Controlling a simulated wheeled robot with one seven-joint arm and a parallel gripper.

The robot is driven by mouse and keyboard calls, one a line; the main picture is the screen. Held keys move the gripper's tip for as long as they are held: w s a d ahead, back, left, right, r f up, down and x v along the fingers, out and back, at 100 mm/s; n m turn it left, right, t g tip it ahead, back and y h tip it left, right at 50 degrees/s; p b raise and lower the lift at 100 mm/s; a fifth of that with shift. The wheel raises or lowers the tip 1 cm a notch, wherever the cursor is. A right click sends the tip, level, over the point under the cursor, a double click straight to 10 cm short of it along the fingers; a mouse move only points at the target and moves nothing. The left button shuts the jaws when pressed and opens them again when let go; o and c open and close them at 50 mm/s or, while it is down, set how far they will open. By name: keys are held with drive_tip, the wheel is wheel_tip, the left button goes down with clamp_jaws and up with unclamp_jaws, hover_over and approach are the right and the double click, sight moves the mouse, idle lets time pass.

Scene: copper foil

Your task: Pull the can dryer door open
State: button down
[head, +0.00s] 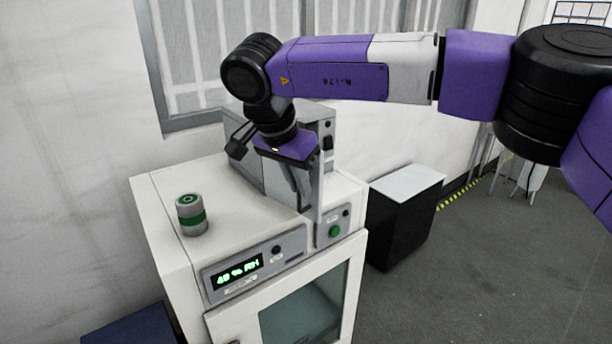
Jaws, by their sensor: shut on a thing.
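A small grey box-shaped unit (328,123), which looks like the can dryer, stands at the back of a white cabinet's top, largely hidden by my wrist. A thin pale upright panel (320,190), seen nearly edge-on, stands at its front and looks like its door. My gripper (303,198) points down beside this panel, shut on what appears to be the door or its handle. The fingertips and the exact grip are small and partly hidden. How far the door stands open cannot be told.
A grey can with a green band (191,215) stands on the white cabinet (160,205), left of my gripper. The cabinet front has a lit humidity display (238,272), a green button (334,231) and a glass door (305,310).

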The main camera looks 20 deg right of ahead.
drive_tip(key=shift+s+a+r, duration=0.1)
drive_tip(key=shift+a, duration=0.5)
drive_tip(key=c, duration=1.5)
unclamp_jaws()
drive_tip(key=shift+b+v, duration=0.65)
drive_tip(key=shift+v, duration=3.2)
